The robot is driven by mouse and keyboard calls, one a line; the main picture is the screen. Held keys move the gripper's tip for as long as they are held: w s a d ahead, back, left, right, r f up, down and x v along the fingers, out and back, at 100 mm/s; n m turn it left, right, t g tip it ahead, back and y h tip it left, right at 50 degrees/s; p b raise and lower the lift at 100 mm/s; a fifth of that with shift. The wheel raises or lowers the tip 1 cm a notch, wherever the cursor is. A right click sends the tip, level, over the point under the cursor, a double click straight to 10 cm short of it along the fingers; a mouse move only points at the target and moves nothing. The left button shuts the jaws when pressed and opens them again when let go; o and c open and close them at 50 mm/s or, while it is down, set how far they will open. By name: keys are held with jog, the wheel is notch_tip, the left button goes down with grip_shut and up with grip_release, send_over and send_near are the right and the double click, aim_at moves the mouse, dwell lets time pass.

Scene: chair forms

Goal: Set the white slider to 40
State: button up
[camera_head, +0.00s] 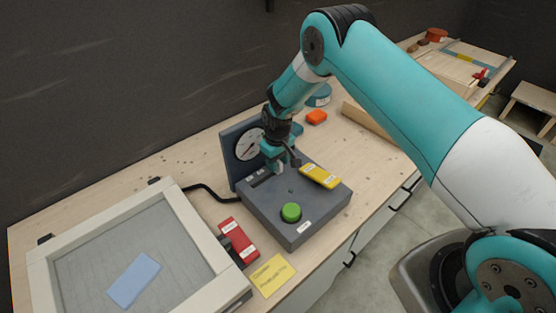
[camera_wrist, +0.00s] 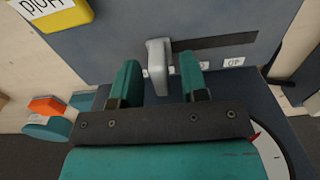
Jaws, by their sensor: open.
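The white slider (camera_wrist: 157,60) is a pale knob standing up from the grey control box (camera_head: 292,232). In the wrist view it sits between the two fingertips of my open gripper (camera_wrist: 160,80), with a small gap on each side. A dark slot (camera_wrist: 218,43) runs from the knob to the right. A white label reading 40 (camera_wrist: 234,62) lies beside the slot, well to the right of the knob. Another small label is partly hidden by the right finger. In the head view my gripper (camera_head: 281,166) is low over the box's slot, and its fingers largely hide the knob.
The box carries a dial (camera_head: 249,144), a green button (camera_head: 291,212) and a yellow labelled block (camera_head: 320,176). A red block (camera_head: 239,241) and a yellow note (camera_head: 271,275) lie in front-left. A framed tray (camera_head: 176,213) stands left. An orange block (camera_head: 316,117) lies behind.

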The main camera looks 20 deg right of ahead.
aim_at(255, 185)
grip_shut()
jog(key=s+a, duration=0.1)
jog(key=a, duration=0.1)
jog(key=s+a+b, duration=0.1)
jog(key=a, duration=0.2)
jog(key=s+a+b, duration=0.1)
jog(key=a, duration=0.2)
jog(key=shift+s+a+r, duration=0.1)
jog(key=shift+s+a, duration=0.1)
grip_release()
jog(key=shift+s+a, duration=0.1)
jog(key=shift+a, duration=0.05)
